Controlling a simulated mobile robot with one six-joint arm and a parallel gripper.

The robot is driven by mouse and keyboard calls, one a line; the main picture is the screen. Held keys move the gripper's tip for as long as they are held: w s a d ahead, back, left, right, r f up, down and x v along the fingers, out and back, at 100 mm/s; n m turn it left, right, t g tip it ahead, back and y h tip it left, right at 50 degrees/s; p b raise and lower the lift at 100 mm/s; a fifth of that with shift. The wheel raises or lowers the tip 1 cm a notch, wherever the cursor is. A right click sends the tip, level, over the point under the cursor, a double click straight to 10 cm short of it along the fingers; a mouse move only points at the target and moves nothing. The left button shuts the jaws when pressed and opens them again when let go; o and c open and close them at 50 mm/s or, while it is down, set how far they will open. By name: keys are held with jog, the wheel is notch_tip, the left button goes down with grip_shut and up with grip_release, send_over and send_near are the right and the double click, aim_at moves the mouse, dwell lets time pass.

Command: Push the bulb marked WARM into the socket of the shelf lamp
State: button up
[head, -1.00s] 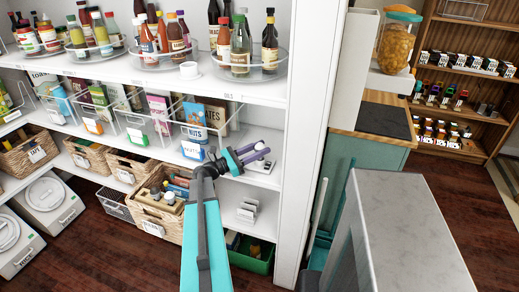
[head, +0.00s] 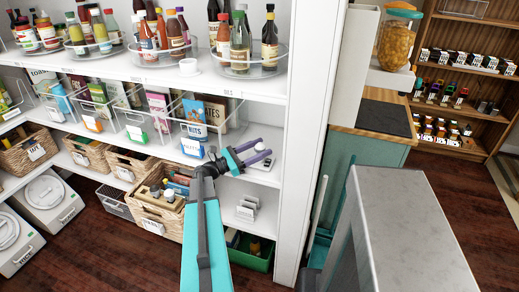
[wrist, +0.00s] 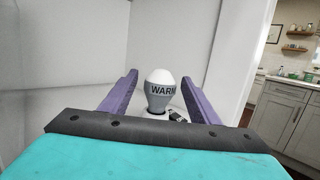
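The bulb marked WARM (wrist: 160,92) has a white dome and a grey band with the lettering. In the wrist view it stands upright between the two purple fingers of my gripper (wrist: 160,88), with a gap on each side. In the head view my gripper (head: 262,155) is open at the right end of the middle shelf, and the bulb's white top (head: 260,147) shows between its fingers. The bulb's lower end is partly hidden.
White shelf walls (wrist: 232,60) enclose the bulb at the back and right. A clear bin with packets (head: 205,130) stands left of my gripper. Bottles on a clear turntable (head: 250,65) stand above. Small white items (head: 247,208) sit on the shelf below.

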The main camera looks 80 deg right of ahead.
jog(key=shift+w+a, duration=0.1)
jog(key=b+v, duration=0.3)
jog(key=v, duration=1)
jog(key=shift+w, duration=0.2)
jog(key=shift+w+a, duration=0.1)
dwell(0.8)
